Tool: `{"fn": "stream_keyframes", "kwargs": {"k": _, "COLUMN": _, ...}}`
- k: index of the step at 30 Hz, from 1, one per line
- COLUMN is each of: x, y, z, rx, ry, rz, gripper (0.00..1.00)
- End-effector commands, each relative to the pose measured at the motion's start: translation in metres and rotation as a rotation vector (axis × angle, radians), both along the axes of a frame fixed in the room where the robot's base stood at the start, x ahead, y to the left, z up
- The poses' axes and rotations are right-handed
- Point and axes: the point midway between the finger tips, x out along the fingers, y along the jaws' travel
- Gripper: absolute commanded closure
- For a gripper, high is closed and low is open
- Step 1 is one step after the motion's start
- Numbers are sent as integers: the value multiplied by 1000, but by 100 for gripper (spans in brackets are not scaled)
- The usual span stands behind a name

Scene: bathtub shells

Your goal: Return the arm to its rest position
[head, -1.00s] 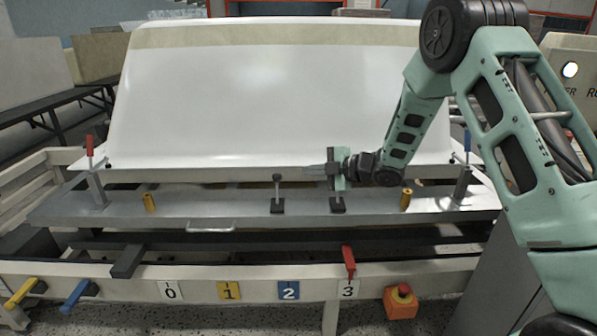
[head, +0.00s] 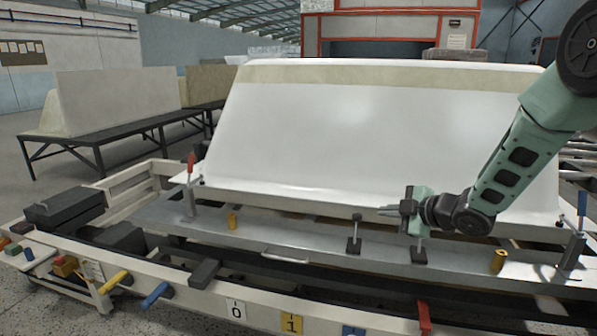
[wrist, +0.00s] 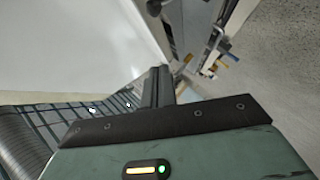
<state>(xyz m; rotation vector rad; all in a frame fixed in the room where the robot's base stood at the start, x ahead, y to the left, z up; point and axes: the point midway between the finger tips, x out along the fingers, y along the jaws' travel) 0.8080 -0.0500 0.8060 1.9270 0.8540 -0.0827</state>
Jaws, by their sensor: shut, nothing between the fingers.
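My gripper (head: 399,208) is at the right of the head view, on the end of my green arm. It is shut and empty. It points left, above the grey metal plate (head: 330,257) and in front of the white tub shell (head: 370,140). In the wrist view my gripper's dark fingers (wrist: 157,86) lie together, with the white shell surface (wrist: 70,40) to the left. I cannot tell the exact gap between my gripper and the shell.
A clamp with a red handle (head: 191,165) stands left on the plate, one with a blue handle (head: 581,208) right. Coloured levers (head: 155,295) line the front beam. Open floor (head: 40,180) lies left.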

Motion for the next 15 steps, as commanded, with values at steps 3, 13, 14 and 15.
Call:
{"fn": "stream_keyframes", "kwargs": {"k": 3, "x": -31, "y": 44, "z": 17, "rx": 26, "ry": 174, "rz": -141, "gripper": 100}}
{"fn": "stream_keyframes", "kwargs": {"k": 13, "x": -224, "y": 115, "z": 17, "rx": 19, "ry": 775, "rz": -517, "gripper": 100}}
{"fn": "stream_keyframes", "kwargs": {"k": 14, "x": -242, "y": 118, "z": 16, "rx": 10, "ry": 820, "rz": -543, "gripper": 100}}
{"fn": "stream_keyframes", "kwargs": {"k": 15, "x": -265, "y": 119, "z": 16, "rx": -3, "ry": 875, "rz": -576, "gripper": 100}}
